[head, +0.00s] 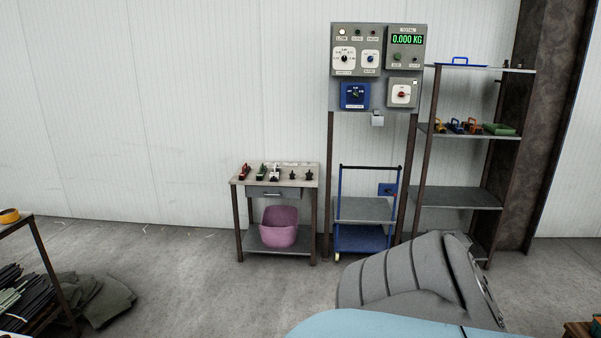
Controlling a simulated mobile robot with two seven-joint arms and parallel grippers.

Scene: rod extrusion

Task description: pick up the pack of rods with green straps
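A pile of long dark rods (28,290) lies low under the table at the left edge, partly cut off by the frame. A few pale greenish strips show among them. I cannot tell whether these are straps or which rods form one pack. Neither of my grippers shows in this view.
The left table (22,222) carries a yellow roll (9,215). A crumpled dark green cloth (104,298) lies beside it. A small workbench (309,181) with a pink tub (279,227), a blue cart (366,239) and shelves (458,197) stand along the wall. Floor between is clear.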

